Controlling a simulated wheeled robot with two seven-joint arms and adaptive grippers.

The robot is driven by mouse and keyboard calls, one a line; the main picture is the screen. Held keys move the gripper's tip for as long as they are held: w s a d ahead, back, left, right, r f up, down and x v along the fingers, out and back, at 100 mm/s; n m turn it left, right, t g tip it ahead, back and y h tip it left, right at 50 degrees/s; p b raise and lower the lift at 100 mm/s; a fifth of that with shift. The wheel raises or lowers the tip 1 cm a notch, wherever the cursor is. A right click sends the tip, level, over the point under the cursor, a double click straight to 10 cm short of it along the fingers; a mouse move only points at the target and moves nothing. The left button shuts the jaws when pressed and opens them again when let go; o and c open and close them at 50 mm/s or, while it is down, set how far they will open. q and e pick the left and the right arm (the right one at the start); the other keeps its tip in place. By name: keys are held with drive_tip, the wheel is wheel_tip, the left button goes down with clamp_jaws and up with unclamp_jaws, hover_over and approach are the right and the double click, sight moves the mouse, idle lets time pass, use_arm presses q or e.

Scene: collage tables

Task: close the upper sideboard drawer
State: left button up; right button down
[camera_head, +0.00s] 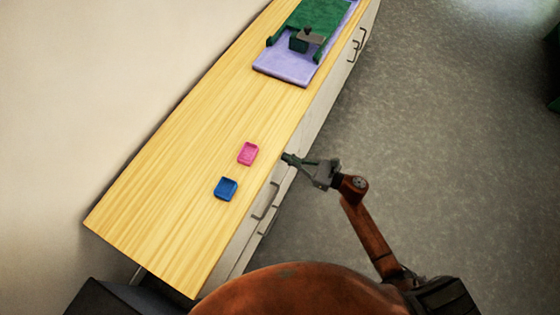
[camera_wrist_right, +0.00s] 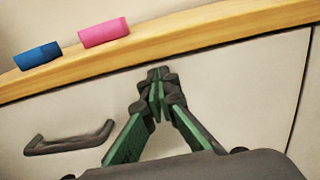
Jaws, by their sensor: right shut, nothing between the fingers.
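The upper sideboard drawer shows its pale front (camera_head: 276,180) and grey handle (camera_head: 264,202) under the wooden top in the head view. In the right wrist view its front (camera_wrist_right: 230,90) fills the middle, with the handle (camera_wrist_right: 70,140) at lower left. I see no open drawer interior; a small gap cannot be ruled out. My right gripper (camera_head: 287,158) is shut and empty, with its fingertips at the drawer front just below the top's edge. In the wrist view the fingertips (camera_wrist_right: 156,82) point at the front, right of the handle; contact is unclear. My left gripper is out of view.
Farther back is a lilac mat (camera_head: 290,70) with green and grey things. Another handle (camera_head: 267,226) sits lower.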

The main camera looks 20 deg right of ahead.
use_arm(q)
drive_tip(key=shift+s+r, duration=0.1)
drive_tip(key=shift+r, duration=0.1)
use_arm(e)
drive_tip(key=shift+w, duration=0.1)
drive_tip(key=shift+a+r, duration=0.1)
